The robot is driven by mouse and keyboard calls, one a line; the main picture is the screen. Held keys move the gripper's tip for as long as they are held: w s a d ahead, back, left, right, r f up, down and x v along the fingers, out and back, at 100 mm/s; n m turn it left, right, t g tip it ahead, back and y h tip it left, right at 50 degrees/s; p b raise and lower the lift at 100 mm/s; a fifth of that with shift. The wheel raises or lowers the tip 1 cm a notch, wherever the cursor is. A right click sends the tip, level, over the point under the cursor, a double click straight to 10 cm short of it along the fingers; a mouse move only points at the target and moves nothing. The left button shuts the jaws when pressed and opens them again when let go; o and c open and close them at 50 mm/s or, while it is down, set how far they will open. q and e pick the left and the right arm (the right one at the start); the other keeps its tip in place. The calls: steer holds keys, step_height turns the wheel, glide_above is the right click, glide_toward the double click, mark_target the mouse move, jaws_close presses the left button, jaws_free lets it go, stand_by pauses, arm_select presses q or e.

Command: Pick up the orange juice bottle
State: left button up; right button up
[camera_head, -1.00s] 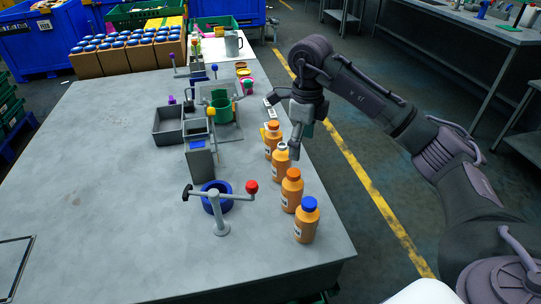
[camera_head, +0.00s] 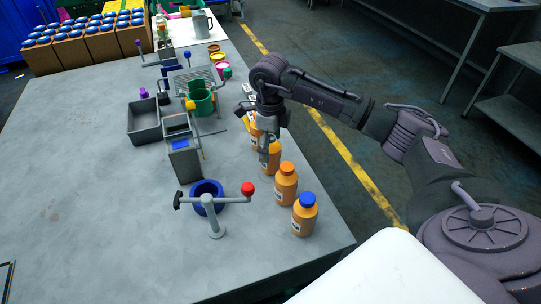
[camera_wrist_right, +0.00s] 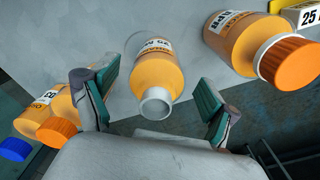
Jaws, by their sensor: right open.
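Several orange juice bottles stand in a row along the table's right edge. The nearest has a blue cap (camera_head: 305,217), then one with an orange cap (camera_head: 286,187). My right gripper (camera_head: 265,150) is open over the third bottle (camera_head: 272,163), whose cap it hides in the head view. My left gripper is not in view.
A clamp stand with a red knob (camera_head: 248,188) and a blue ring (camera_head: 207,190) stand left of the bottles. The table's left part (camera_head: 70,190) is clear.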

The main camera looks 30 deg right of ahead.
mark_target(271, 157)
steer(key=shift+s+f+p, duration=0.15)
steer(key=shift+f+p, duration=0.25)
steer(key=shift+f, duration=0.15)
steer(key=shift+s+f+p, duration=0.15)
steer(key=shift+f+p, duration=0.2)
steer(key=shift+f, duration=0.2)
step_height(271, 157, down, 2)
steer(key=shift+f, duration=0.3)
steer(key=c, duration=1.3)
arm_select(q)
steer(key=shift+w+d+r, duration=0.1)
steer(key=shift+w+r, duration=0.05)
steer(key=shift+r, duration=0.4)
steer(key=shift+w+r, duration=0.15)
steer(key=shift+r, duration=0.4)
arm_select(e)
steer(key=shift+w, duration=0.1)
steer(key=shift+c, duration=0.4)
steer(key=shift+r, duration=0.1)
